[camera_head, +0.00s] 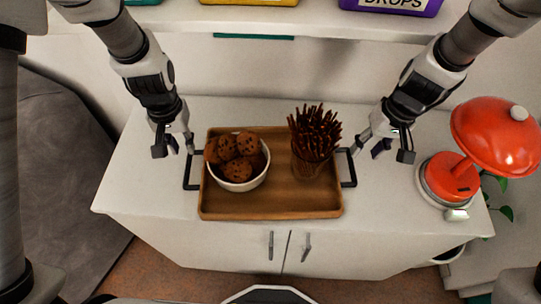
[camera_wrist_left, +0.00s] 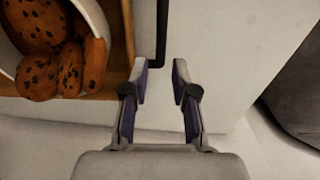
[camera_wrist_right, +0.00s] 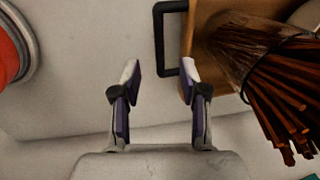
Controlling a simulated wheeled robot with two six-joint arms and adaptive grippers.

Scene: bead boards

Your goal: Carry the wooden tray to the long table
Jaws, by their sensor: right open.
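The wooden tray (camera_head: 270,205) lies flat on a white cabinet top (camera_head: 140,180), with a black handle at each end. It carries a white bowl of cookies (camera_head: 238,165) on its left and a glass of dark pretzel sticks (camera_head: 314,145) on its right. My left gripper (camera_head: 174,148) is open beside the left handle (camera_head: 187,172); in the left wrist view the handle (camera_wrist_left: 162,35) comes near the gap between the fingertips. Neither grips.
A red lamp (camera_head: 495,135) stands on the right end of the cabinet, near my right arm. A shelf (camera_head: 270,22) with colored boxes hangs behind, above the tray. A grey couch-like shape (camera_head: 65,180) is at the left. No long table is recognizable.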

